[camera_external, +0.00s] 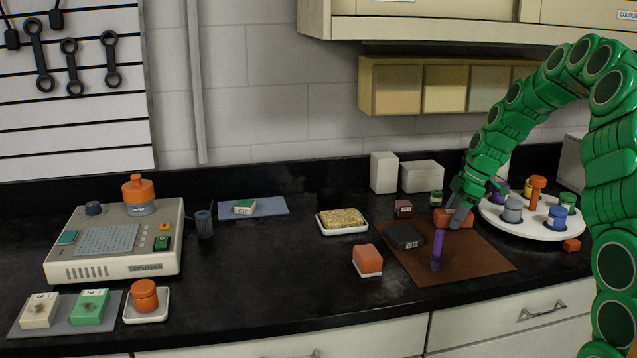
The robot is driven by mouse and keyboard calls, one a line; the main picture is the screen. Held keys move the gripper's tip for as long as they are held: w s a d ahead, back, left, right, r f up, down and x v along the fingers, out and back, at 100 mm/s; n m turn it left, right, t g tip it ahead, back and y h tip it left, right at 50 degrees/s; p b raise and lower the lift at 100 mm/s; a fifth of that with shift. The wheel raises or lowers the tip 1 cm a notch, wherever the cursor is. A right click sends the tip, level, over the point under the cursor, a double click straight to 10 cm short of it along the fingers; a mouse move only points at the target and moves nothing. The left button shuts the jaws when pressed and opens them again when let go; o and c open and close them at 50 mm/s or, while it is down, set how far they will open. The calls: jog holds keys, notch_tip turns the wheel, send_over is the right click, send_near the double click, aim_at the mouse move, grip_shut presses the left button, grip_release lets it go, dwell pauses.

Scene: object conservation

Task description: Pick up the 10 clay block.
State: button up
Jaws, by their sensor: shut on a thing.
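A terracotta, clay-coloured block (441,216) is at the back edge of the brown mat (474,266). No number can be read on it. My gripper (459,217) comes down from the upper right and is shut on this block, with its grey fingers covering part of it. The block is at or just above the mat; I cannot tell which.
A round white tray (532,230) with several coloured jars stands at right. An orange-and-white block (367,261) sits left of the mat. The front right of the mat is clear.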

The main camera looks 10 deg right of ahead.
aim_at(450, 212)
jog(key=c, duration=0.3)
jog(key=shift+r, duration=0.1)
jog(key=shift+r, duration=0.25)
notch_tip(450, 212, up, 3)
jog(key=shift+s+r, duration=0.1)
jog(key=shift+s, duration=0.05)
jog(key=s+r, duration=0.3)
jog(key=s, duration=0.1)
jog(key=s+r, duration=0.3)
jog(key=s, duration=0.2)
jog(key=s+r, duration=0.3)
jog(key=s, duration=0.1)
jog(key=shift+s+a+r, duration=0.15)
jog(key=shift+s+a, duration=0.05)
jog(key=shift+s, duration=0.15)
